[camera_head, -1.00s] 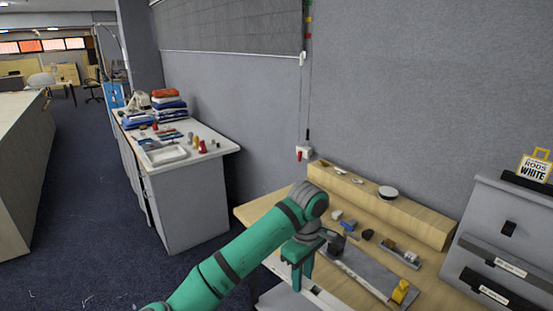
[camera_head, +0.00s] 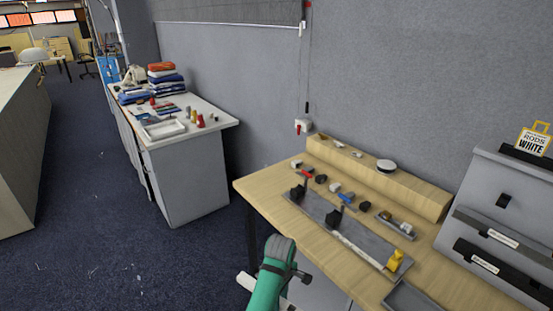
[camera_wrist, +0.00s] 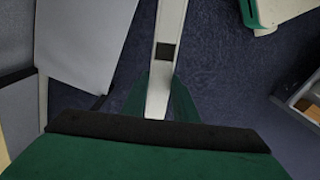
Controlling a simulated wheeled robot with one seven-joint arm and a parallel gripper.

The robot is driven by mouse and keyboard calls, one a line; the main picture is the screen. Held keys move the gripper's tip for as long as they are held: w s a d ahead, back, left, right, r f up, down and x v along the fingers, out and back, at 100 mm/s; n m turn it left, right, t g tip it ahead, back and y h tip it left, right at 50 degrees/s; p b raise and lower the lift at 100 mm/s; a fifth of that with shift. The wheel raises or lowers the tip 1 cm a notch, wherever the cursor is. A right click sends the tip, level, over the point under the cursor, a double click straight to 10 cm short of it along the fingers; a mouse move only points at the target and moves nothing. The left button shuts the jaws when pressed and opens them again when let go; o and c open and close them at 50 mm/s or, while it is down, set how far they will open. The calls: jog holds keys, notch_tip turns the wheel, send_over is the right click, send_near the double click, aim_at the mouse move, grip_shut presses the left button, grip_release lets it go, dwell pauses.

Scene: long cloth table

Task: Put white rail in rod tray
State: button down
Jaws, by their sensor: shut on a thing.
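My gripper (camera_wrist: 160,98) is shut on the white rail (camera_wrist: 168,25), its green fingers on either side of it. In the wrist view the rail runs up out of the picture, with a dark square patch on it, above dark blue carpet. In the head view my arm is low in front of the workbench. A white piece (camera_head: 247,281), apparently the rail's end, shows left of it; the fingers are hidden there. A shallow grey tray (camera_head: 408,298) lies at the bench's front right. I cannot tell whether this is the rod tray.
The wooden workbench (camera_head: 275,183) carries a long grey fixture (camera_head: 312,203) with dark blocks and a yellow piece (camera_head: 395,260). A grey drawer cabinet (camera_head: 485,200) stands right, under a "RODS WHITE" sign (camera_head: 534,139).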

jog(key=s+a+f+m, duration=0.1)
jog(key=s+f+m, duration=0.9)
jog(key=f, duration=0.3)
jog(key=shift+s+m, duration=0.3)
jog(key=shift+m, duration=0.2)
jog(key=shift+w+a, duration=0.1)
